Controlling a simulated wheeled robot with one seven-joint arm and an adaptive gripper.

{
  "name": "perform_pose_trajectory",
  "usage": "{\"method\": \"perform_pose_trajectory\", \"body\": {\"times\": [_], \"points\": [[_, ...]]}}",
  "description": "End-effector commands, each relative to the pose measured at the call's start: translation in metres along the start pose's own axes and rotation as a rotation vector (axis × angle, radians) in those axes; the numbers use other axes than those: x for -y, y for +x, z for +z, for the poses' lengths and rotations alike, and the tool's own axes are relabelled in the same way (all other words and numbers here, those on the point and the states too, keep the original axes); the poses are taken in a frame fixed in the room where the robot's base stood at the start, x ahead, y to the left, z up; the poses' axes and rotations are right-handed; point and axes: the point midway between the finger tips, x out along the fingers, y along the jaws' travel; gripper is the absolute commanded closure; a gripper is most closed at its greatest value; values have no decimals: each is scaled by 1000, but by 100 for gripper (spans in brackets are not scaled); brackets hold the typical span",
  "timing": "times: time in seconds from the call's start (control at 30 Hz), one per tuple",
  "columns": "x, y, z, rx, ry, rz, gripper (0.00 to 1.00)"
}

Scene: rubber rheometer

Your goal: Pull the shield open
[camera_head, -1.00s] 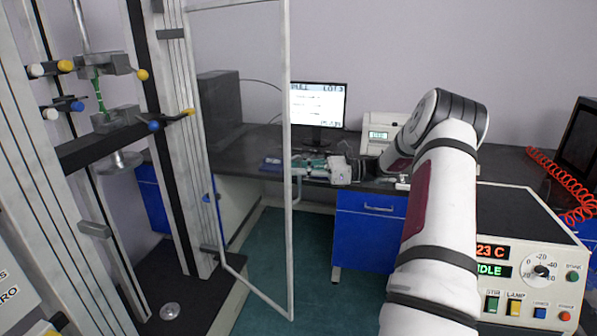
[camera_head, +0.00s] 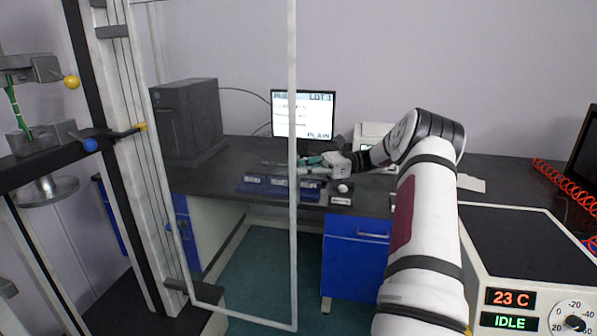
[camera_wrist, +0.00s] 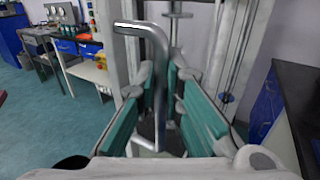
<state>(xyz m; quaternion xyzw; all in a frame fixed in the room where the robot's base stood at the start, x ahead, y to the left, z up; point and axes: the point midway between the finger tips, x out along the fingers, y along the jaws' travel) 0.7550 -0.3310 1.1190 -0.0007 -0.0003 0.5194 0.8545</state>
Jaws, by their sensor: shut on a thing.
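The shield (camera_head: 293,230) is a clear panel in a pale metal frame. It stands swung out from the tall testing machine (camera_head: 135,150) at the left of the head view. Its free vertical edge crosses the middle of that view. My gripper (camera_head: 306,166) is at this edge, partly behind the frame. In the wrist view, the shield's bent metal handle (camera_wrist: 160,62) runs between the teal finger pads of my gripper (camera_wrist: 162,92), which is shut on it. The exact contact is partly hidden by the fingers.
A dark bench with a monitor (camera_head: 303,114), a computer case (camera_head: 188,120) and blue trays (camera_head: 270,187) stands behind the shield. A control box (camera_head: 525,255) sits at the lower right, near a red coiled hose (camera_head: 565,183). Green floor (camera_head: 262,262) is open below.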

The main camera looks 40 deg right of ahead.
Motion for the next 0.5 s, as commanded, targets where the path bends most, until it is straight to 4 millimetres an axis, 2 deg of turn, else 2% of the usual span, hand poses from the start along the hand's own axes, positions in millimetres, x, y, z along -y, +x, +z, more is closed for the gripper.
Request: {"method": "perform_pose_trajectory", "body": {"times": [0.23,0.27,0.33,0.5], "points": [[0,2,0,2,1,1,100],[0,2,0,2,2,1,84],[0,2,0,1,1,1,70],[0,1,0,1,0,0,70]]}}
